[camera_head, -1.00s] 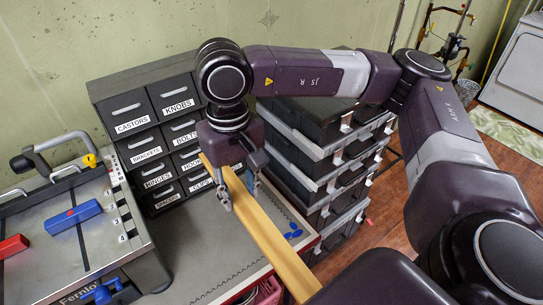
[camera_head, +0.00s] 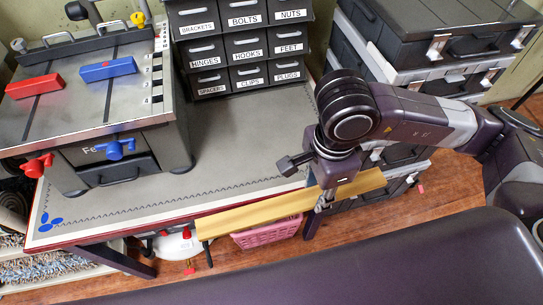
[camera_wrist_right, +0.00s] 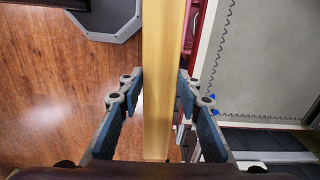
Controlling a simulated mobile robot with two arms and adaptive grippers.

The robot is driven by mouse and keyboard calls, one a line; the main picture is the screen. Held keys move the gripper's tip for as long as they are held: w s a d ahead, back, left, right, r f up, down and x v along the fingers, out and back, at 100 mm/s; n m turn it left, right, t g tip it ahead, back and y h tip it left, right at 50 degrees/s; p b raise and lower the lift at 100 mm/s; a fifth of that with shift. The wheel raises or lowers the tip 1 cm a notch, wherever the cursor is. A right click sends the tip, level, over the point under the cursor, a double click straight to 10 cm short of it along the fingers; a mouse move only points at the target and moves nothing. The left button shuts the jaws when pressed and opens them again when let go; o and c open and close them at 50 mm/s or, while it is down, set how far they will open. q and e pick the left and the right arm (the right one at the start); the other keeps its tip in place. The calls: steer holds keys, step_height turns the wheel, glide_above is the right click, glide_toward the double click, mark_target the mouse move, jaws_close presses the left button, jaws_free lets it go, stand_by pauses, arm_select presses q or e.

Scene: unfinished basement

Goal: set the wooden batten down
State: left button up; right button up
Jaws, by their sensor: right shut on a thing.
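The wooden batten (camera_head: 255,215) is a long, pale yellow strip. In the head view it lies slantwise along the front edge of the workbench (camera_head: 240,155), and its right end is the higher one in the picture. My right gripper (camera_head: 325,200) is shut on it nearer its right end. In the right wrist view the batten (camera_wrist_right: 163,70) runs up and down between the two fingers of my gripper (camera_wrist_right: 160,90), with wood floor on one side and the bench on the other. Whether it touches the bench edge, I cannot tell. My left gripper does not show.
A machine with red and blue blocks (camera_head: 108,70) stands on the bench's left. Labelled drawers (camera_head: 243,45) stand at the back, and stacked black cases (camera_head: 430,35) at the right. A pink basket (camera_head: 268,233) is below the batten. The bench's middle is bare.

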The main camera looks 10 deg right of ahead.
steer(key=shift+a+f+m, duration=0.1)
steer(key=shift+f+m, duration=0.05)
steer(key=shift+m, duration=0.15)
steer(key=w+p, duration=0.5)
steer(key=w, duration=1.4)
steer(key=f, duration=0.2)
steer(key=f+p, duration=0.2)
steer(key=f, duration=0.1)
steer(key=shift+w+a+f, duration=0.1)
steer(key=shift+a+f, duration=0.25)
steer(key=shift+w+f+p, duration=0.25)
steer(key=shift+f+p, duration=0.05)
steer(key=shift+f, duration=0.25)
steer(key=shift+f+b, duration=0.5)
steer(key=o, duration=0.8)
steer(key=shift+f, duration=0.1)
steer(key=o, duration=0.4)
steer(key=shift+o, duration=0.2)
